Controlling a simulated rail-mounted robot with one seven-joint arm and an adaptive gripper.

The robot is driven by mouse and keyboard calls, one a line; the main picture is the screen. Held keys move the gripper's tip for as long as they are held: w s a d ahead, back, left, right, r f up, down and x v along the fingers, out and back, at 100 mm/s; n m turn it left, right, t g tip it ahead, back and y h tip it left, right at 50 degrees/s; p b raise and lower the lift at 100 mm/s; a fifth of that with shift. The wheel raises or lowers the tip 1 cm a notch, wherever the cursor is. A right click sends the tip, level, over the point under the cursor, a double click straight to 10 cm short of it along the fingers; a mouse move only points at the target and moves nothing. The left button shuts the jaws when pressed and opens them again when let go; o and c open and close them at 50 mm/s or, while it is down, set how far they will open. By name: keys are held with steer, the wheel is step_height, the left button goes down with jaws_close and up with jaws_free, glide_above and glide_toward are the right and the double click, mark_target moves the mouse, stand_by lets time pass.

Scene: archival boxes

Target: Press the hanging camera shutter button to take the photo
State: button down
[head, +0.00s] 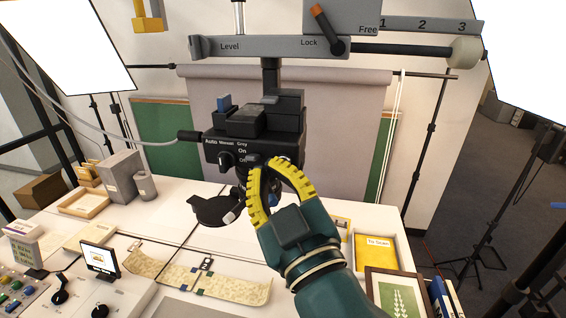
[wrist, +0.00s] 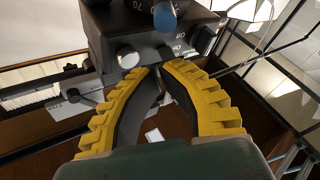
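The black camera (head: 225,152) hangs from an overhead rail, with a dial, "Auto Manual Grey" and "On" lettering on its front. In the wrist view, the camera body (wrist: 105,30) fills the top, with a grey cylindrical knob (wrist: 128,57) and a blue knob (wrist: 165,14). I cannot tell for sure which part is the shutter button. My gripper (head: 263,161) has yellow ribbed fingers curved together, tips nearly meeting, with nothing visible between them. The tips are at the camera's lower front right; contact is unclear. The gripper also shows in the wrist view (wrist: 161,69).
The overhead rail (head: 270,47) carries "Level" and "Lock" labels and an orange-tipped lever (head: 327,28). A cable (head: 110,135) runs to the camera's left. Below, a white table holds a patterned strip (head: 200,280), a small screen (head: 100,257), a wooden tray (head: 84,204) and a framed picture (head: 396,296).

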steer(key=s+b, duration=0.1)
steer(key=s, duration=0.1)
steer(key=s+a+b, duration=0.1)
steer(key=s, duration=0.1)
steer(key=shift+s+a, duration=0.1)
steer(key=shift+s, duration=0.3)
steer(key=shift+r, duration=0.1)
stand_by(0.3)
steer(key=s+d+r+m+t+h+p, duration=0.2)
steer(key=s+d+r+m+h+p, duration=0.3)
steer(key=s+d+m+h+p, duration=0.3)
steer(key=shift+d+r+m+t, duration=0.2)
steer(key=shift+r+m+t, duration=0.1)
steer(key=shift+m, duration=0.5)
stand_by(1.0)
